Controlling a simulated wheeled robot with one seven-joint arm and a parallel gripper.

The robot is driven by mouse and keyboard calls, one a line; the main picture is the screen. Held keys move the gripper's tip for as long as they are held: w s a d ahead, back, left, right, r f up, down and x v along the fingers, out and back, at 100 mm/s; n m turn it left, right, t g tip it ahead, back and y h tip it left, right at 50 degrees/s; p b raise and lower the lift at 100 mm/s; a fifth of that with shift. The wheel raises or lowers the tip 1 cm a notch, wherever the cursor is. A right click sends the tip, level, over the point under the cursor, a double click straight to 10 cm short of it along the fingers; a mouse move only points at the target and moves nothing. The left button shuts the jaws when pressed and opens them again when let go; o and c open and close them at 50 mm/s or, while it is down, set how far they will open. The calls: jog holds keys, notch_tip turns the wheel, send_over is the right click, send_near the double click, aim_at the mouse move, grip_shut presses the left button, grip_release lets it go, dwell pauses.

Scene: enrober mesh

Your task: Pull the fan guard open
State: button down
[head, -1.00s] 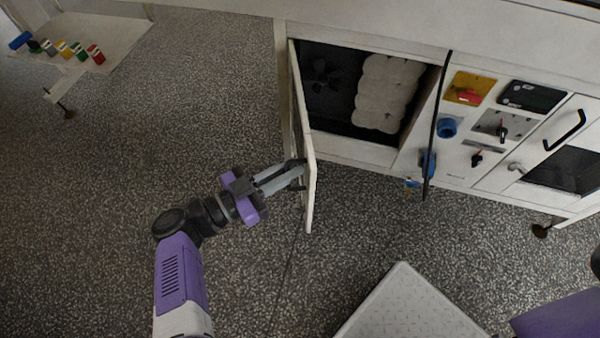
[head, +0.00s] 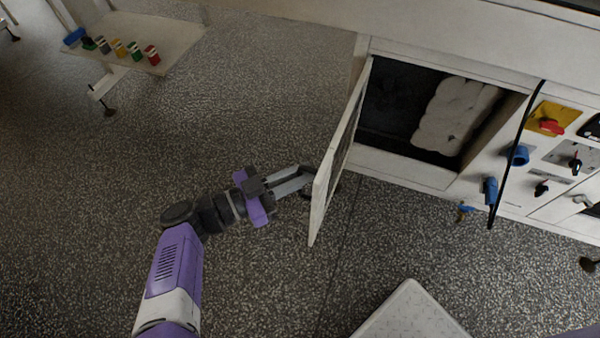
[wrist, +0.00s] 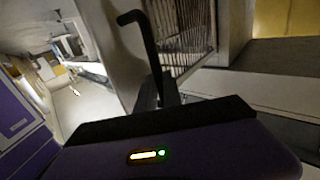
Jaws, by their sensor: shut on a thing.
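The fan guard (head: 336,160) is a pale framed panel with a dark mesh middle, hinged at the left of a dark opening in the white machine. It stands swung well out from the opening. In the wrist view its barred face (wrist: 182,36) shows at the top, beside a black bent handle (wrist: 148,45). My gripper (head: 308,182) is at the guard's outer left side, its fingers shut on the handle. The guard partly hides the fingertips in the head view, and the grip is only partly visible in the wrist view.
Inside the opening is a pale lumpy block (head: 455,115). Blue fittings (head: 518,155) and a red knob on a yellow plate (head: 552,118) are to the right. A grey-white platform (head: 412,312) lies in front. A side table (head: 180,40) holds several coloured items.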

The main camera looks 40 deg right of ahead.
jog(key=c, duration=1.5)
grip_release()
jog(key=shift+a, duration=0.1)
jog(key=shift+b+v, duration=0.35)
jog(key=shift+v, duration=3.5)
jog(key=shift+f, duration=0.1)
